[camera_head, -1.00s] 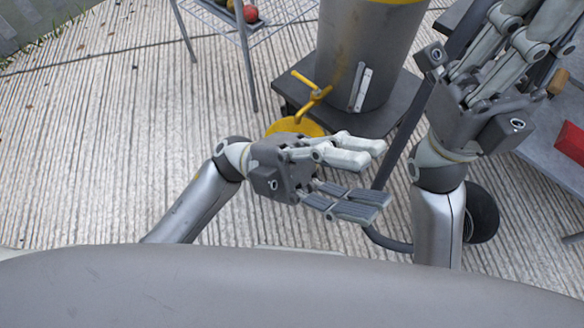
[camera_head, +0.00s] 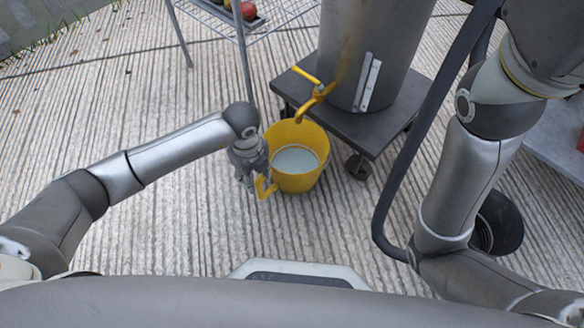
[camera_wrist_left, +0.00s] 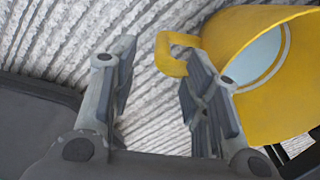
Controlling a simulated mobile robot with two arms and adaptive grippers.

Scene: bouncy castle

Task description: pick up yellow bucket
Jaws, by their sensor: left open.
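The yellow bucket (camera_head: 318,178) stands upright on the ribbed ground under a yellow tap, with a pale grey surface inside. Its yellow handle (camera_head: 265,189) sticks out on the left side. My left gripper (camera_head: 253,188) points down beside the bucket at the handle. In the left wrist view the fingers (camera_wrist_left: 160,58) are open, and the handle (camera_wrist_left: 172,55) reaches from the bucket (camera_wrist_left: 280,105) past the right finger into the gap. I cannot tell whether a finger touches it. My right arm rises at the right, and its gripper is out of view.
A large grey metal tank (camera_head: 345,60) with the yellow tap (camera_head: 314,98) stands on a dark wheeled platform (camera_head: 375,130) behind the bucket. A wire rack (camera_head: 245,35) stands at the top left. A grey table (camera_head: 555,135) is at the right. Ground in front is clear.

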